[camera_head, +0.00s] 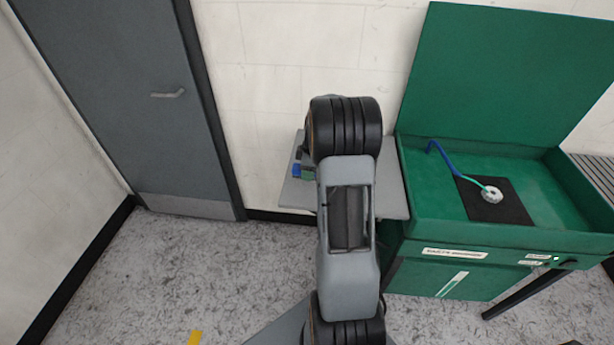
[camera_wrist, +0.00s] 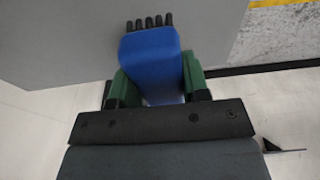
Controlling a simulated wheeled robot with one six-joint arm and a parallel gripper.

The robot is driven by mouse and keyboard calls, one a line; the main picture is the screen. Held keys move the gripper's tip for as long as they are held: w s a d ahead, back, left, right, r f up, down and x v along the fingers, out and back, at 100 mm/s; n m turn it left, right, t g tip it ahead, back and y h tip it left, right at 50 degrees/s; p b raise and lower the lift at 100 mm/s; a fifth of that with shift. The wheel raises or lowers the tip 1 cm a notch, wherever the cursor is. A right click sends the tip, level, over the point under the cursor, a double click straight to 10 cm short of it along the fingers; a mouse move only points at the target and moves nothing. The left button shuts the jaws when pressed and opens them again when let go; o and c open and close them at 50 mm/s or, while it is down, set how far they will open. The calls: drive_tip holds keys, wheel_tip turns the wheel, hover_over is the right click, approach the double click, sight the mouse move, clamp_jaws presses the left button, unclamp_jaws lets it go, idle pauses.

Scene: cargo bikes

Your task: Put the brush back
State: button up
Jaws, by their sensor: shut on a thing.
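The brush (camera_wrist: 150,52) has a blue body and a row of black bristles at its far end. It lies between the green fingers of my gripper (camera_wrist: 157,80), which are shut on it. In the wrist view the bristle end is over or against a flat grey surface; I cannot tell if they touch. In the head view a bit of blue, the brush (camera_head: 297,169), shows beside the green of my gripper (camera_head: 307,172) over the grey side shelf (camera_head: 394,190). My arm hides most of the shelf and gripper there.
A green parts washer (camera_head: 470,237) with a raised lid stands right of the shelf. Its basin holds a blue and green hose (camera_head: 443,155) and a round metal piece (camera_head: 492,194) on a black mat. A grey door (camera_head: 130,90) is at left. Open floor lies in front.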

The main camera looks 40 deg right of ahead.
sight(307, 184)
drive_tip(key=shift+w+a+f, duration=0.15)
drive_tip(key=shift+w+f, duration=0.15)
drive_tip(key=shift+f, duration=1.55)
drive_tip(key=shift+f, duration=0.15)
drive_tip(key=o, duration=0.9)
